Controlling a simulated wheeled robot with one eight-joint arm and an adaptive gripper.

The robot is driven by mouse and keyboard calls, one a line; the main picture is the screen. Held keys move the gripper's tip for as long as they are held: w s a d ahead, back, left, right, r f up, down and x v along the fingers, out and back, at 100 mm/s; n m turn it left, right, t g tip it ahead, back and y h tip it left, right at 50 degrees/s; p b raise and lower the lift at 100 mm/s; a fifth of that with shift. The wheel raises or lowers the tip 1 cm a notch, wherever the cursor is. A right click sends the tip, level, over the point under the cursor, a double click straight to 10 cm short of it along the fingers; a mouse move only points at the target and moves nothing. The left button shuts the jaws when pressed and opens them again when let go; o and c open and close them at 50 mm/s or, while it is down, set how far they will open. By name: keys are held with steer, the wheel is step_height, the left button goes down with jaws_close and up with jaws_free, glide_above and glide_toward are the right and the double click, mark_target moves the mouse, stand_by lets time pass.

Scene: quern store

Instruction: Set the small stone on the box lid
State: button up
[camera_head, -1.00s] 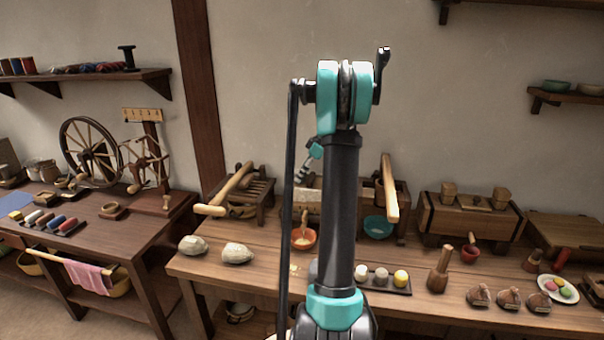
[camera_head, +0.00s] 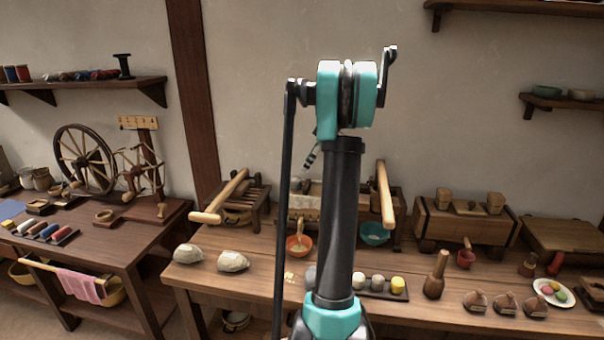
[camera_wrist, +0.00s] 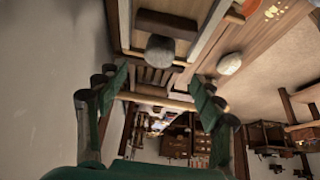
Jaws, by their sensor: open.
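My gripper (camera_wrist: 161,78) is open and empty in the wrist view, its two green fingers wide apart. A rounded grey stone (camera_wrist: 160,48) shows between and beyond the fingertips, by a wooden trough; it is not touched. In the head view two pale stones (camera_head: 188,254) (camera_head: 233,261) lie at the bench's left end. My arm hides most of the gripper there. A low flat wooden box (camera_head: 565,236) stands at the far right; I cannot tell whether its top is the lid meant.
The bench (camera_head: 250,290) holds an orange bowl (camera_head: 299,246), a teal bowl (camera_head: 374,233), a wooden chest (camera_head: 462,226), a pestle (camera_head: 436,275) and a plate (camera_head: 553,292). Long wooden handles (camera_head: 385,193) (camera_head: 221,197) rise at the back. The wall is close behind.

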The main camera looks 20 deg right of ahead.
steer(key=s+a+f+m+h, duration=0.1)
steer(key=s+a+f+m, duration=0.15)
steer(key=s+a, duration=0.5)
steer(key=s+a+f+m+h, duration=0.1)
steer(key=s+a+f+m, duration=0.15)
steer(key=s+a, duration=0.45)
steer(key=s+a+f+m+h, duration=0.1)
steer(key=s+a+f+m, duration=0.1)
steer(key=s, duration=0.5)
steer(key=s+a+f+m+h, duration=0.1)
steer(key=s+a+f+m, duration=0.1)
steer(key=s+a+f, duration=0.2)
steer(key=s+a+f+m+h, duration=0.1)
steer(key=s+a+f, duration=0.3)
steer(key=s, duration=0.6)
step_height(320, 180, down, 3)
steer(key=shift+r+m+t, duration=0.1)
steer(key=shift+m+t, duration=0.3)
steer(key=shift+m, duration=0.2)
steer(key=shift+s, duration=0.1)
